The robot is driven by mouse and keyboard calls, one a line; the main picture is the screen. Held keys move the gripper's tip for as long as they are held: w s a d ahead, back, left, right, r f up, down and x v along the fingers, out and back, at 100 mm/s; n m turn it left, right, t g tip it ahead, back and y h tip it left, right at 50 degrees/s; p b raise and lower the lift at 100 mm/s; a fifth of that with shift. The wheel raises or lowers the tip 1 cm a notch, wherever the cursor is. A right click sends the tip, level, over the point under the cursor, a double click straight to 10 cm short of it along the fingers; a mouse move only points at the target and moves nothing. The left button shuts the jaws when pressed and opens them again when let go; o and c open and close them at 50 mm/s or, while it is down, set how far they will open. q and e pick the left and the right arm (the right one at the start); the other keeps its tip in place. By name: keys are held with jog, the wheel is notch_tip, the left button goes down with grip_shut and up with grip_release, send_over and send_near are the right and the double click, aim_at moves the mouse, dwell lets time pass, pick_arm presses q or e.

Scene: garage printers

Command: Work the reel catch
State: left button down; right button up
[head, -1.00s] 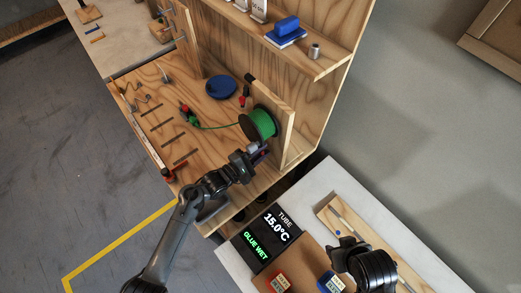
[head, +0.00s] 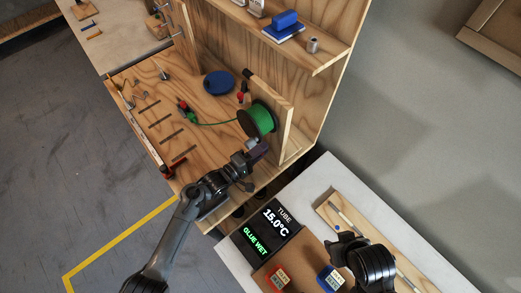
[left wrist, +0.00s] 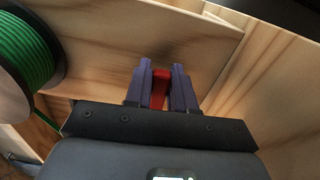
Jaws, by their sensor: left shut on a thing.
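The green reel (head: 259,120) is mounted against a wooden upright panel, and a green strand runs left from it. It also shows at the left edge of the left wrist view (left wrist: 30,55). My left gripper (head: 260,150) is just below the reel, at the panel's lower end. In the left wrist view, its two purple fingers (left wrist: 160,88) are shut on a narrow red piece, which looks like the reel catch (left wrist: 159,90). In the head view that piece is hidden by the gripper. My right arm is at lower right; its fingertips (head: 340,240) are not clear.
A blue disc (head: 219,83) and a small red-and-black item lie on the wooden bench left of the reel. A shelf (head: 320,68) overhangs at upper right. A dark display (head: 266,228) and small red and blue boxes are on the lower table.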

pick_arm(q)
jog(key=c, duration=1)
grip_release()
jog(key=shift+c, duration=0.2)
